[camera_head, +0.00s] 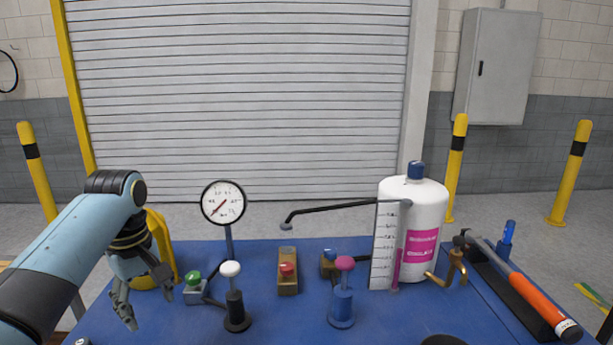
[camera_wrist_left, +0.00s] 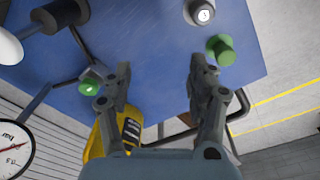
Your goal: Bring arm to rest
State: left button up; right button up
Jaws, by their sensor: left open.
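My left gripper (camera_head: 147,297) is at the left of the blue table (camera_head: 262,318) in the head view, pointing down with nothing between its fingers. In the left wrist view its two fingers (camera_wrist_left: 160,82) stand wide apart, with bare blue table between and beyond them. The blue-grey left arm comes in from the left edge. A yellow object (camera_head: 160,245) stands just behind the gripper, partly hidden by it. It also shows beside a finger in the left wrist view (camera_wrist_left: 95,145). My right gripper is not in view.
Near the gripper are a green-button box (camera_head: 194,289), a white-topped knob (camera_head: 232,270) and a pressure gauge (camera_head: 223,203).

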pick_arm(q)
jog(key=s+f+m+t, duration=0.1)
jog(key=s+f+m, duration=0.15)
jog(key=s, duration=0.55)
jog(key=s+f+m, duration=0.1)
jog(key=s+m, duration=0.3)
jog(key=s, duration=0.5)
jog(key=s+r+m+t, duration=0.1)
jog(key=s+r+m, duration=0.2)
jog(key=s, duration=0.4)
jog(key=s+r+m+t, duration=0.1)
jog(key=s+r+m, duration=0.15)
jog(key=s, duration=0.45)
notch_tip(320, 180, down, 34)
jog(key=s+a+f+g+b, duration=0.1)
jog(key=b, duration=1)
jog(key=s+f+b, duration=0.4)
jog(key=s+f, duration=0.5)
jog(key=f, duration=0.4)
jog(key=s+a+f+n+g+b, duration=0.1)
jog(key=s+f+b, duration=0.4)
jog(key=s+f, duration=0.5)
notch_tip(320, 180, down, 4)
jog(key=shift+s+a+g+y, duration=0.25)
jog(key=shift+a+g+y, duration=0.05)
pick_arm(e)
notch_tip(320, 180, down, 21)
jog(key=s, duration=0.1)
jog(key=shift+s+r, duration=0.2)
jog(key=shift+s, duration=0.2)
